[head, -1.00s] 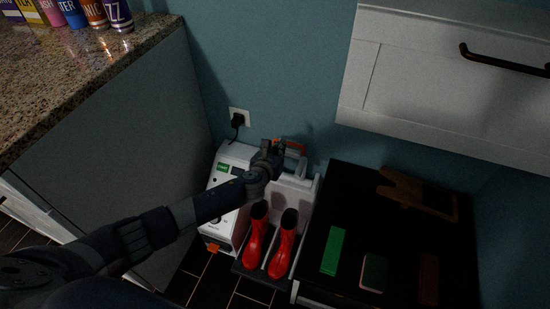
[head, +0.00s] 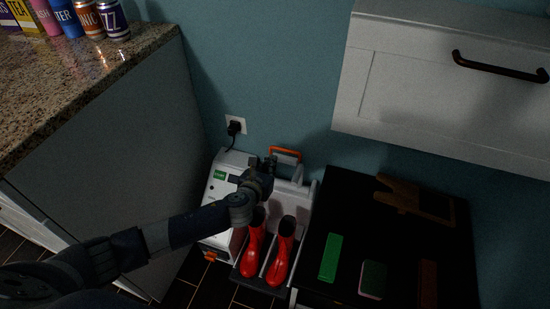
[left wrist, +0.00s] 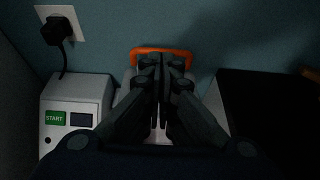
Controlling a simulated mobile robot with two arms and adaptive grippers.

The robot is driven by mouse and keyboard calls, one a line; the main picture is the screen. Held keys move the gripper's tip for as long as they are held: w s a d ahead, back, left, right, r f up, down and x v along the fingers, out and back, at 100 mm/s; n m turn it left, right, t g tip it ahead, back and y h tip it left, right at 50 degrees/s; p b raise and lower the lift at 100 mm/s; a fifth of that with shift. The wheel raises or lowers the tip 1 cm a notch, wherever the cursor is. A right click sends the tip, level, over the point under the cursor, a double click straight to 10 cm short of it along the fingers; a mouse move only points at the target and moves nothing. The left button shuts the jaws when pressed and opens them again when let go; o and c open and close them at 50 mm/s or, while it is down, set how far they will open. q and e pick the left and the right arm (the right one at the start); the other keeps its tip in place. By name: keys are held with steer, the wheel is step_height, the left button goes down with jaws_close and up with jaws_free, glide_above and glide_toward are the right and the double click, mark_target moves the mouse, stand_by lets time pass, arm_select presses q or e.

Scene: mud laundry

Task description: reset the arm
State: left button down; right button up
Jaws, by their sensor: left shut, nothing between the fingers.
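My left arm comes in from the lower left in the head view. Its gripper (head: 262,165) is over the white boot-dryer-like machine (head: 213,190), just in front of the machine's orange handle (head: 285,154). In the left wrist view the fingers (left wrist: 162,95) lie together, shut with nothing between them. The orange handle (left wrist: 160,54) shows behind them, and a green START label (left wrist: 55,118) is on the machine at left. My right gripper is in neither view.
Red boots (head: 279,252) stand on the machine's dark tray. A black-topped cabinet (head: 310,262) at right holds a green block (head: 330,258) and a wooden piece (head: 413,198). A granite counter (head: 60,85) with cans is at left. A white drawer unit (head: 430,110) juts from the wall.

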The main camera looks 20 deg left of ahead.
arm_select(q)
steer(key=s+f+n+g, duration=0.5)
steer(key=s+f+n, duration=0.6)
steer(key=s+n, duration=0.35)
steer(key=s+f+n+g, duration=0.4)
steer(key=s+f+n, duration=0.7)
steer(key=s+n, duration=0.35)
steer(key=s+a+f+n+g+p, duration=0.2)
steer(key=s+p, duration=0.6)
steer(key=s, duration=0.6)
steer(key=s+a+f+n+g+p, duration=0.1)
steer(key=s+f+n+p, duration=0.1)
steer(key=s+p, duration=0.6)
steer(key=s+n, duration=0.1)
steer(key=s, duration=0.5)
steer(key=shift+s+a+f+g+p, duration=0.15)
steer(key=shift+a+f+g+p, duration=0.1)
steer(key=shift+a+g+p, duration=0.15)
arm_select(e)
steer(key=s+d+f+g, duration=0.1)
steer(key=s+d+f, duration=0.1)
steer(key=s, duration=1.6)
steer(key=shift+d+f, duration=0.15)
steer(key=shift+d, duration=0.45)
arm_select(q)
steer(key=shift+s, duration=0.1)
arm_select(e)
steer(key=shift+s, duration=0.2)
